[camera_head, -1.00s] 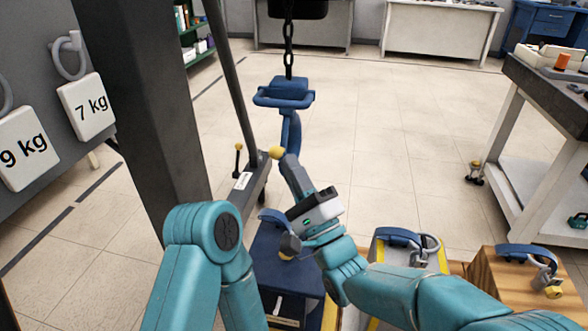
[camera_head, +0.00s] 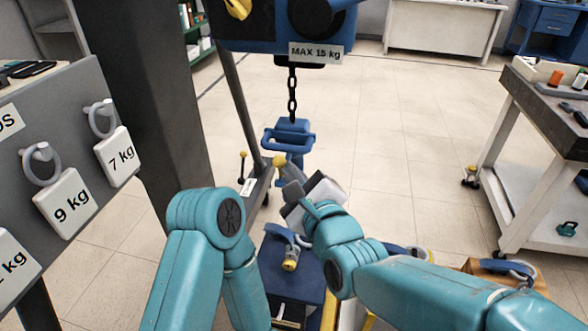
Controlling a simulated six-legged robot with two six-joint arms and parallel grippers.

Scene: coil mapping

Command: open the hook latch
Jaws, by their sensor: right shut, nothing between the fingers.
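The blue hook block (camera_head: 293,128) hangs on a chain in the upper middle, with a blue cross handle. Most of the hook below it is hidden behind my right gripper. A yellow knob (camera_head: 279,160), which looks like the end of the latch, shows just beside the hook. My right gripper (camera_head: 291,188) is shut and empty, its fingertips just below the knob; I cannot tell whether they touch it. My left arm shows at lower left, but its gripper is not in view.
A blue hoist (camera_head: 310,28) marked MAX 15 kg hangs above. A blue weight (camera_head: 300,275) with a handle stands below my right gripper. A workbench (camera_head: 550,110) stands at right.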

